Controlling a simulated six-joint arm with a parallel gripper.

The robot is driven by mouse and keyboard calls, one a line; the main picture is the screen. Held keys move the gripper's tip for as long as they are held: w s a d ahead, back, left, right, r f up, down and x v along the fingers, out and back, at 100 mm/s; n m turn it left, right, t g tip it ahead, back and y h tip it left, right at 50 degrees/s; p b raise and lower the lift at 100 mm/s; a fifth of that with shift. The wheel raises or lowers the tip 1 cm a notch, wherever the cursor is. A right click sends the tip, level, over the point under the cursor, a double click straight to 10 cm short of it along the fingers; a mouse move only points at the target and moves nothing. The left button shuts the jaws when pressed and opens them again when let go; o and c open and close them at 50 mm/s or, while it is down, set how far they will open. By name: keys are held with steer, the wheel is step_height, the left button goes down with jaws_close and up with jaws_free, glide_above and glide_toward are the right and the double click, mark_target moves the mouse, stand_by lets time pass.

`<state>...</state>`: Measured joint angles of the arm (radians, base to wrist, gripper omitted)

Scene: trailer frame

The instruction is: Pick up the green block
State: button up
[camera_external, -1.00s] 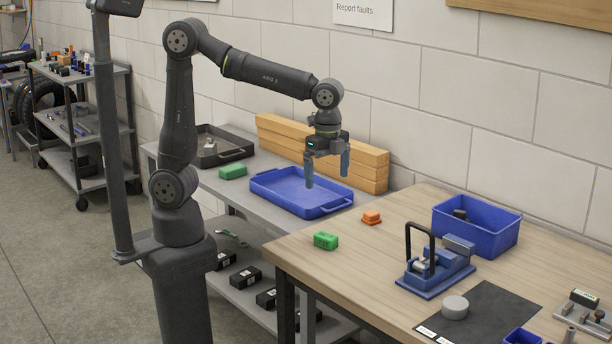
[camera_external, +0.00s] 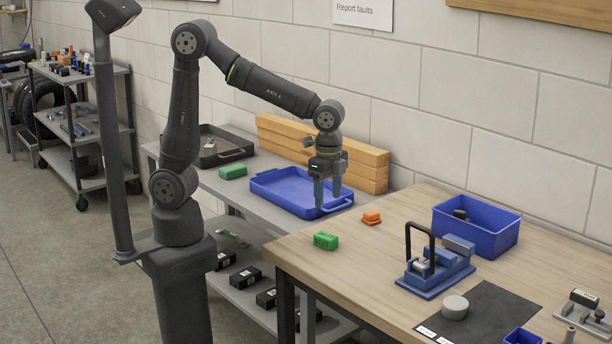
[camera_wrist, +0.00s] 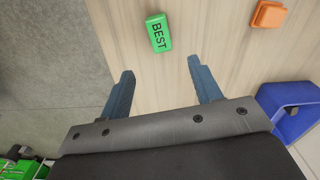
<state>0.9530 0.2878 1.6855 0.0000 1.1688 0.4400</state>
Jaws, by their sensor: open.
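The green block (camera_external: 326,241) lies on the wooden table near its left end. My gripper (camera_external: 328,201) is open and empty, pointing down, above and apart from the block. A second green block (camera_external: 233,172) lies on the grey shelf behind, left of the blue tray.
An orange block (camera_external: 371,217) lies right of the green block. A blue tray (camera_external: 275,205) is on the grey bench behind. A blue bin (camera_external: 478,240) and a blue clamp fixture (camera_external: 436,270) stand farther right. The table around the green block is clear.

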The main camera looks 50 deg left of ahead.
glide_above(326, 235)
steer(key=f, duration=0.7)
steer(key=shift+d+f, duration=0.2)
steer(key=shift+d, duration=0.05)
steer(key=shift+a+f, duration=0.2)
steer(key=shift+f, duration=2.55)
steer(key=c, duration=1.1)
